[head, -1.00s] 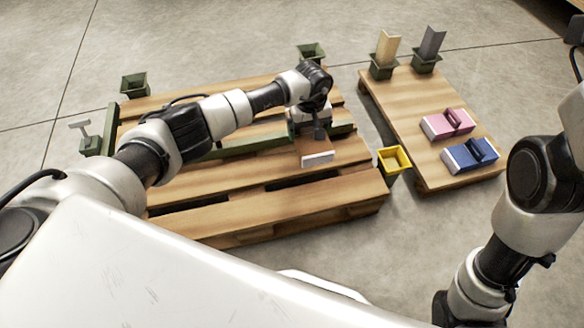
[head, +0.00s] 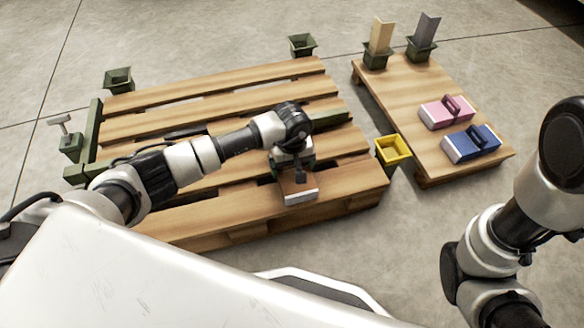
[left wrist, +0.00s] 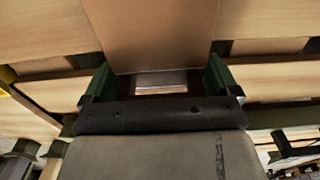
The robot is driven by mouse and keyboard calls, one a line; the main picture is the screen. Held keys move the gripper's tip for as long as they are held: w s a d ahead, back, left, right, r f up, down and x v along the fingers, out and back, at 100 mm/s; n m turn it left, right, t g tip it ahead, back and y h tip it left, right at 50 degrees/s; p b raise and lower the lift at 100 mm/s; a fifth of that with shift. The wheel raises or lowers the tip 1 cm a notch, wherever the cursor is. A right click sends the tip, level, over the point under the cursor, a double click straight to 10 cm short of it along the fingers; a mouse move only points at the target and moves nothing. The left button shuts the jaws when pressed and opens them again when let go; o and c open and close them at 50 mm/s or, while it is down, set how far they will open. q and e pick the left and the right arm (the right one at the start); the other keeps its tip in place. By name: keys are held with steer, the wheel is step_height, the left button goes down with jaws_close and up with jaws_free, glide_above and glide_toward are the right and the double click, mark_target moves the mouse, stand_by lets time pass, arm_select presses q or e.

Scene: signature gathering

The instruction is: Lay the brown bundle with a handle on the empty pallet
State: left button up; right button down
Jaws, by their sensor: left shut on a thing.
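The brown bundle (head: 289,184) has a pale end face and sits low over the near right part of the empty slatted pallet (head: 345,183). I cannot tell whether it touches the boards. My left gripper (head: 296,166) is above it and shut on it, hiding most of the handle. In the left wrist view the bundle's flat brown top (left wrist: 150,35) lies between the green fingers of the gripper (left wrist: 160,86). The right arm shows at the right of the head view, but its gripper is not in view.
A second board platform (head: 400,95) at the right carries a pink bundle (head: 446,112) and a blue bundle (head: 471,143). A yellow bin (head: 393,150) stands between the pallets. Green bins (head: 302,45) and a green rail (head: 93,140) border the slatted pallet.

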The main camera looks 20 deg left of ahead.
arm_select(q)
steer(key=shift+r, duration=0.15)
steer(key=shift+f, duration=0.25)
steer(key=o, duration=0.8)
steer(key=shift+r, duration=0.1)
